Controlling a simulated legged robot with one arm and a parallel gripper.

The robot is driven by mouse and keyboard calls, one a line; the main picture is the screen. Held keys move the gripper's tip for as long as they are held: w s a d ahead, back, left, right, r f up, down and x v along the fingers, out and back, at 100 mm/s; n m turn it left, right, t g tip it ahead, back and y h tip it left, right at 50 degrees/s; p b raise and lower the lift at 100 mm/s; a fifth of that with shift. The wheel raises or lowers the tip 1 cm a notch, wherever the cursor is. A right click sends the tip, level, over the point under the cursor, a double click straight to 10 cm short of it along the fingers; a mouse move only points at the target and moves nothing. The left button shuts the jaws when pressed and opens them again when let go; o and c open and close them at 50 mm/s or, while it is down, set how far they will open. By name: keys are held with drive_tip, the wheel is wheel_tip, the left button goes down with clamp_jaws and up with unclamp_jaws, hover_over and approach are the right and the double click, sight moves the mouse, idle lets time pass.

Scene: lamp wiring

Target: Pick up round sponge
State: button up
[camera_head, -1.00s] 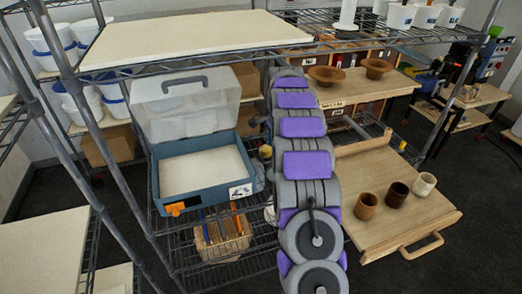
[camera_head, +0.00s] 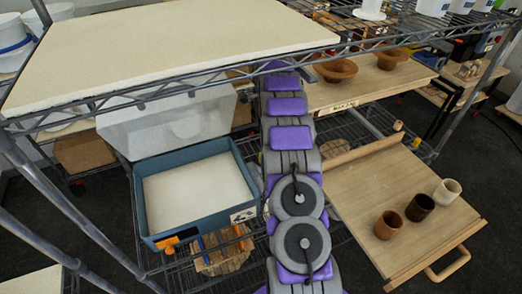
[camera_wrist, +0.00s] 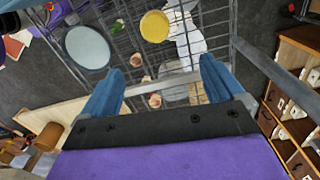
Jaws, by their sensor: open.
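A yellow round thing (camera_wrist: 155,26), which looks like the round sponge, lies on a wire shelf near the top middle of the wrist view. My gripper (camera_wrist: 162,66) is open, with its two blue fingers spread wide and nothing held between them. The yellow thing is beyond the fingertips, roughly between them in the picture, and apart from them. In the head view my arm runs up under the upper shelf; my gripper and the round sponge cannot be made out there.
A pale round disc (camera_wrist: 88,47) lies left of the sponge, and a white object (camera_wrist: 185,30) lies right of it. A blue open box (camera_head: 185,234) stands left of my arm. A wooden tray (camera_head: 360,180) with three cups is on the right.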

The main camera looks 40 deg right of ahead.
wheel_tip(320, 180, down, 12)
drive_tip(key=shift+a+r+b, duration=0.15)
drive_tip(key=shift+b, duration=0.85)
drive_tip(key=shift+d+f, duration=0.2)
drive_tip(key=shift+f, duration=0.2)
drive_tip(key=f, duration=0.1)
drive_tip(key=a+f+b, duration=0.1)
drive_tip(key=f, duration=0.2)
drive_tip(key=shift+s+a+f, duration=0.25)
drive_tip(key=shift+a, duration=0.05)
drive_tip(key=shift+d+f, duration=0.1)
drive_tip(key=shift+f, duration=0.05)
drive_tip(key=shift+d, duration=0.3)
drive_tip(key=shift+c, duration=0.6)
drive_tip(key=shift+a, duration=0.3)
drive_tip(key=c, duration=0.8)
drive_tip(key=shift+d, duration=0.15)
drive_tip(key=shift+c, duration=1.2)
drive_tip(key=shift+d, duration=0.1)
